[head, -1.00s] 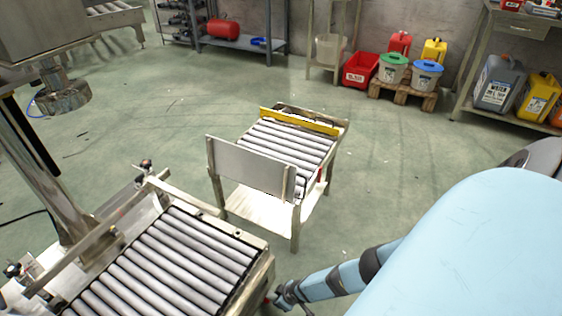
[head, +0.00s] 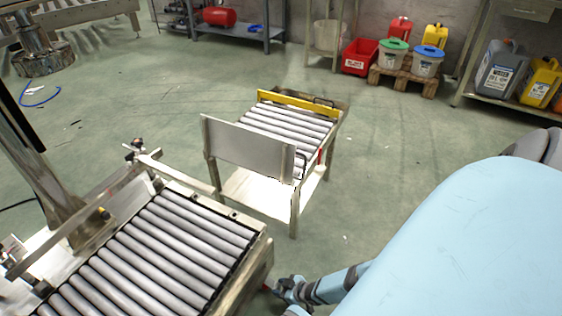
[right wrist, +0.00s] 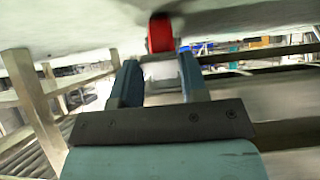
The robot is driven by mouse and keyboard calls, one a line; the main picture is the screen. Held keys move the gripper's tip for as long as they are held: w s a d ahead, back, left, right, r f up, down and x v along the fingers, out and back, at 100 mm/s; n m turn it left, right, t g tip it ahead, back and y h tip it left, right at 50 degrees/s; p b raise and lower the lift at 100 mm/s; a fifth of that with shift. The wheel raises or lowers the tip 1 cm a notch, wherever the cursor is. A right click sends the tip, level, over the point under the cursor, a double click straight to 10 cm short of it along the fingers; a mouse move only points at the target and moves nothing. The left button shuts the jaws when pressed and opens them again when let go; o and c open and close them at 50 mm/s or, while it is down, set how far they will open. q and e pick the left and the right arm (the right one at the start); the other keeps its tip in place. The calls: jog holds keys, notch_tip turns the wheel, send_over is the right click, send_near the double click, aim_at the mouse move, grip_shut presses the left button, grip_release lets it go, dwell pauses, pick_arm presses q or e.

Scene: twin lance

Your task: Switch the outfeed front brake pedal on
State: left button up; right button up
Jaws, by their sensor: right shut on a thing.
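My right gripper (head: 290,290) is low beside the right side of the near roller conveyor (head: 160,245), mostly below its frame. In the right wrist view my right gripper (right wrist: 158,62) has its fingers a little apart, with a grey piece between them. A red pedal (right wrist: 160,33) shows right at the fingertips, and I take it as what the jaws are shut on. A small red spot by the conveyor's corner shows in the head view, partly hidden. Whether the pedal is up or down cannot be told. My left gripper is not in view.
A small roller table (head: 295,120) with a yellow bar (head: 298,104) and an upright grey plate (head: 245,146) stands beyond the conveyor. A red crate (head: 360,57), buckets and canisters stand at the back.

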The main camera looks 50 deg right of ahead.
dwell(0.3)
jog(key=o, duration=0.9)
jog(key=p+v, duration=0.2)
jog(key=shift+s+r, duration=0.15)
jog(key=shift+r, duration=0.15)
pick_arm(q)
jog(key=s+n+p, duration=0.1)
jog(key=p, duration=0.1)
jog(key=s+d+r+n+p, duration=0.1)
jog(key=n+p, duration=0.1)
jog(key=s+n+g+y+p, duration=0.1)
jog(key=p, duration=0.1)
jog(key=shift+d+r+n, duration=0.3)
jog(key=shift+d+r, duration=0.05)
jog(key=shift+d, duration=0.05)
pick_arm(e)
jog(key=v, duration=1.1)
jog(key=shift+s+d+f, duration=0.1)
jog(key=shift+s, duration=0.1)
